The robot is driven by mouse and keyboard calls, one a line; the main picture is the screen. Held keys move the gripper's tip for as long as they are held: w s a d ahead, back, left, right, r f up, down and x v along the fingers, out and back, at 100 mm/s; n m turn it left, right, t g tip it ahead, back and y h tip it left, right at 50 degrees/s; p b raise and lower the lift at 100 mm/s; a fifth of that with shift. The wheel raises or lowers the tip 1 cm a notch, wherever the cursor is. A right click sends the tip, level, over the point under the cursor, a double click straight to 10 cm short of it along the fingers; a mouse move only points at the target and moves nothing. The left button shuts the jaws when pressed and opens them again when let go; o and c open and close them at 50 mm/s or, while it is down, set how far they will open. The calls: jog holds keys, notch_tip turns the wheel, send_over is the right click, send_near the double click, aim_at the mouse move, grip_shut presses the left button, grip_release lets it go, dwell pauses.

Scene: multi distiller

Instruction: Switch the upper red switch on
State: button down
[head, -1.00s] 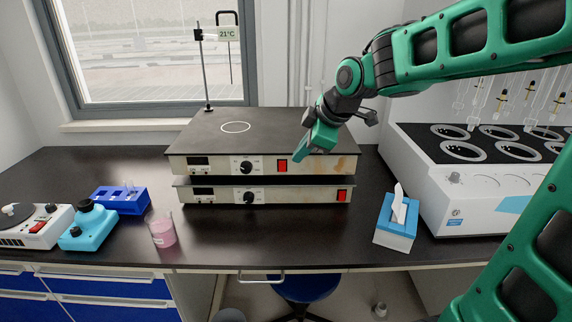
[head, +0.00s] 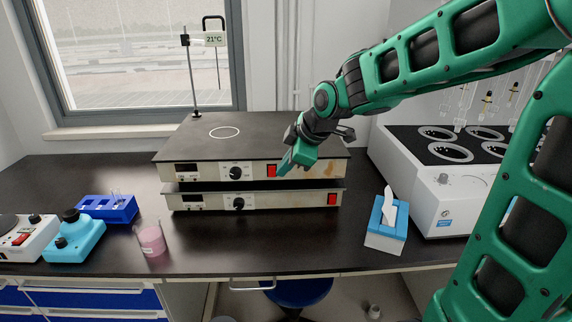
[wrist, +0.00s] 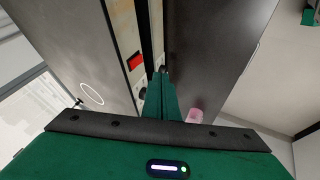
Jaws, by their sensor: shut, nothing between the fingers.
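The upper red switch (head: 271,170) is on the front panel of the upper hot plate (head: 210,173), right of its black knob. It also shows in the wrist view (wrist: 135,61). The lower red switch (head: 331,199) is at the right end of the lower unit (head: 285,199). My gripper (head: 284,169) is shut and empty. Its tips are just right of the upper red switch and in front of the panel. I cannot tell whether they touch it. In the wrist view the shut fingers (wrist: 162,95) point along the panel, beside the switch.
A tissue box (head: 385,238) stands on the bench to the right, near a white multi-well bath (head: 445,195). A pink beaker (head: 152,240), a blue tube rack (head: 108,209) and small devices are to the left. The bench in front of the plates is clear.

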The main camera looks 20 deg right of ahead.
aim_at(270, 175)
jog(key=w+f, duration=0.5)
jog(key=w, duration=0.2)
jog(key=shift+f, duration=0.35)
jog(key=shift+w, duration=0.1)
jog(key=shift+w, duration=0.1)
jog(key=shift+r, duration=0.75)
dwell(0.3)
